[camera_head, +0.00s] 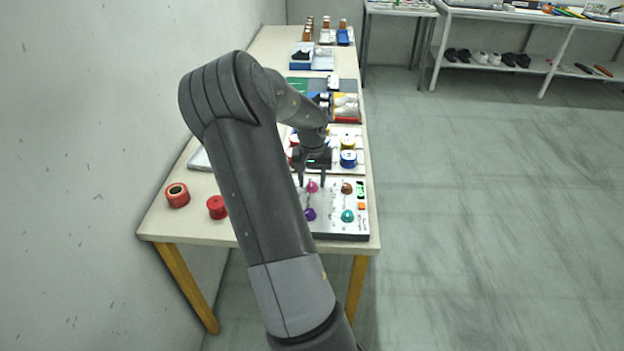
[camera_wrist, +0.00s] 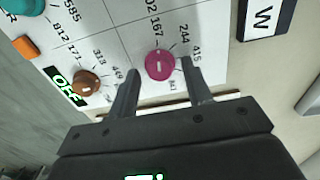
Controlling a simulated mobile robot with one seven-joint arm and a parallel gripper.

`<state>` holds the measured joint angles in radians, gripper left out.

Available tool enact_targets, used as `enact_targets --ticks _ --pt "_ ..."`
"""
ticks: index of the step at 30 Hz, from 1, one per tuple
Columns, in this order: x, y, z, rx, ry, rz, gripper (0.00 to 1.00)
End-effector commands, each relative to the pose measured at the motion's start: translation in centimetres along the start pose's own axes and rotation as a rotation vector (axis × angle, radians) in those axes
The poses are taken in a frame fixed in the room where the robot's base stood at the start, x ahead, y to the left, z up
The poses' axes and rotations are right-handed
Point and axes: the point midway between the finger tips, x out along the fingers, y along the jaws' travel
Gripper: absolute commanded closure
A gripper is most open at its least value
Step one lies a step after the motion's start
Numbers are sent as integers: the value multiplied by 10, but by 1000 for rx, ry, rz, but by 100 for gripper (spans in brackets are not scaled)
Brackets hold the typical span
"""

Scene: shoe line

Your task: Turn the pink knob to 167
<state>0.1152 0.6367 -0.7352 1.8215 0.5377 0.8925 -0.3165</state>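The pink knob (camera_head: 312,186) sits on the back left part of a white control panel (camera_head: 340,225). In the wrist view the pink knob (camera_wrist: 159,65) shows a pale pointer mark, with printed numbers around it, among them 167, 244 and 415. My gripper (camera_head: 312,184) is over the panel at the pink knob. In the wrist view my gripper's (camera_wrist: 158,68) two fingers are apart, one on each side of the knob, with gaps visible. Whether the fingertips are down at knob height is hard to tell.
The panel also has a brown knob (camera_wrist: 86,83), a teal knob (camera_head: 347,215), a purple knob (camera_head: 310,214) and an orange button (camera_wrist: 25,46). Red rolls (camera_head: 177,195) lie on the table at left. Yellow and blue spools (camera_head: 348,158) stand behind the panel.

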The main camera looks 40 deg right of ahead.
Motion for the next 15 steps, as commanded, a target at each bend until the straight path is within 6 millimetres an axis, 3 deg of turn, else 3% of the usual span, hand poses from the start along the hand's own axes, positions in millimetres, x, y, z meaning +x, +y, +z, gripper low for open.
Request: enact_targets --ticks 15 --pt "0 0 0 0 0 0 97"
